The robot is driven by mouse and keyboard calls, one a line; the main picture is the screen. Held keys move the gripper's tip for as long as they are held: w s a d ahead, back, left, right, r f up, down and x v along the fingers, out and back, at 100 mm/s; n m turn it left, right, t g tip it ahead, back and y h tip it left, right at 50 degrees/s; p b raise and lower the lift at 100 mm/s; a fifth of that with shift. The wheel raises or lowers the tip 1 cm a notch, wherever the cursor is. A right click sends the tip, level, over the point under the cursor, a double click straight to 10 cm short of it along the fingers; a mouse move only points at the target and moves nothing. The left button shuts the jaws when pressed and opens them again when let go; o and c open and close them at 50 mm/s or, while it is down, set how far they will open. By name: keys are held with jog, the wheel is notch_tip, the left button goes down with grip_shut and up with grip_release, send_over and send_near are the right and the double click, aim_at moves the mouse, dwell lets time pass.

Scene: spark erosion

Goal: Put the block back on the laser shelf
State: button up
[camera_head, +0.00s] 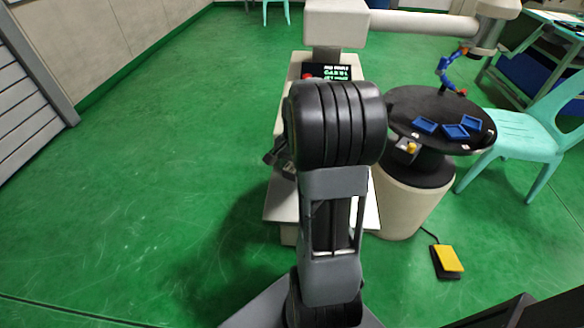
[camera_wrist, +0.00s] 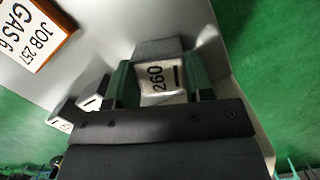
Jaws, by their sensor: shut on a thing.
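A pale flat surface (camera_wrist: 95,40), which looks like the machine's shelf, lies behind and beside the block. I cannot tell whether the block touches it. In the head view my arm hides the block, and a pale ledge (camera_head: 280,207) of the machine shows low beside my arm.
Two other grey blocks (camera_wrist: 92,92) (camera_wrist: 64,115) stand left of my gripper. An orange-edged card (camera_wrist: 35,35) reads JOB 257 GAS 6. A round black table (camera_head: 410,104) with blue trays (camera_head: 456,131), a mint chair (camera_head: 520,135) and a yellow pedal (camera_head: 448,258) are at the right. Floor at left is clear.

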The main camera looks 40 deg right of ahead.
dwell(0.3)
jog(key=o, duration=1.3)
jog(key=shift+f, duration=0.15)
notch_tip(320, 180, up, 11)
jog(key=d+p, duration=0.2)
jog(key=p, duration=0.1)
jog(key=s+a+n+t, duration=0.1)
jog(key=s+a+n, duration=0.1)
jog(key=a+n, duration=0.2)
jog(key=s+a+n+t+h, duration=0.1)
jog(key=s+a+n, duration=0.2)
jog(key=a, duration=0.6)
jog(key=s+a+n+t, duration=0.1)
jog(key=s+a+n, duration=0.1)
jog(key=a+n, duration=0.4)
jog(key=shift+s+a+f+t+h, duration=0.15)
jog(key=shift+a+f+t+h, duration=0.2)
jog(key=shift+a+t, duration=0.1)
